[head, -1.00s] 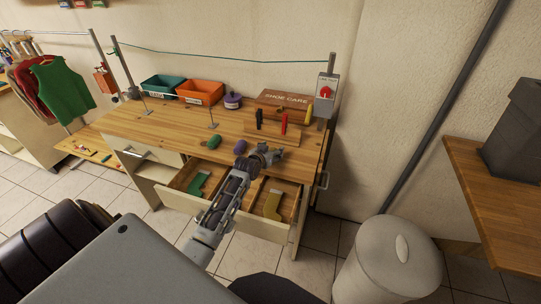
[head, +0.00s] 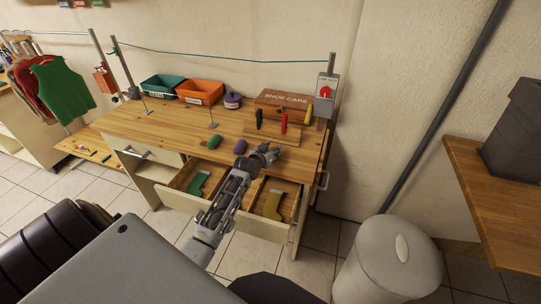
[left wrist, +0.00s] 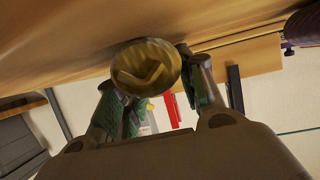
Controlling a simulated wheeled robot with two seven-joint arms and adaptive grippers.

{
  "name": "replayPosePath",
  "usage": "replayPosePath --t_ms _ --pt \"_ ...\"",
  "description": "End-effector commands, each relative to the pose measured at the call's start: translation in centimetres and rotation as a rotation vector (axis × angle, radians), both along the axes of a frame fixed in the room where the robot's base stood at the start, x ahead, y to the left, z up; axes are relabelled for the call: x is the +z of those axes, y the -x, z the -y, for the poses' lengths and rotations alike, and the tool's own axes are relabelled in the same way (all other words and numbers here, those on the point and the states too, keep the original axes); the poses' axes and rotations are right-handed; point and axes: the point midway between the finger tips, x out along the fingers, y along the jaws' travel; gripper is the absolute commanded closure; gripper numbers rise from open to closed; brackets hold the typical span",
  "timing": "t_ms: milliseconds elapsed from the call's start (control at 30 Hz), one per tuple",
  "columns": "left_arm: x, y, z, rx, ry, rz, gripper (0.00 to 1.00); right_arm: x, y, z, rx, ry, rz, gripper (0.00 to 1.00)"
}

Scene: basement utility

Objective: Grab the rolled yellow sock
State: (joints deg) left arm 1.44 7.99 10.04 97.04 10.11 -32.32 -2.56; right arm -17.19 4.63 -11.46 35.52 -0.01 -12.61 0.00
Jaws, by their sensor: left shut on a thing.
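The rolled yellow sock (left wrist: 146,68) shows in the left wrist view, held between the two fingers with its coiled end facing the camera. My left gripper (left wrist: 150,95) is shut on it, close to the wooden tabletop. In the head view my left gripper (head: 266,154) is at the front edge of the workbench, above the open drawer; the yellow sock is hidden there by the fingers. My right gripper is not in view.
A green rolled sock (head: 214,141) and a purple one (head: 240,146) lie left of the gripper. The open drawer holds a flat green sock (head: 199,184) and a flat yellow one (head: 272,205). A wooden rack (head: 272,133) with coloured handles stands behind.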

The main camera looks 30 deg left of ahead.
Motion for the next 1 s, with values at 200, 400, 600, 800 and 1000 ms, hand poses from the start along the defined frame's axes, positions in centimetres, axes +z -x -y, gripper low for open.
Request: replayPosePath --t_ms 200,400,600,800,1000 --pt "0.1 0.0 0.0 0.000 0.000 0.000 0.78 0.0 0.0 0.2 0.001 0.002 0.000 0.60" --pt "1.2 -0.1 0.0 0.000 -0.001 0.003 0.78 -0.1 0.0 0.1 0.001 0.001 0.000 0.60" --pt "3.7 -0.1 0.0 0.000 -0.002 0.005 0.78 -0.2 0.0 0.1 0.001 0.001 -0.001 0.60" --pt "6.7 -0.1 0.0 0.000 -0.003 0.003 0.78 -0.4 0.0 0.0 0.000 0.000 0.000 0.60" --pt "9.0 -0.1 0.0 0.000 0.000 0.002 0.78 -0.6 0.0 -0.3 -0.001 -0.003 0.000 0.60"
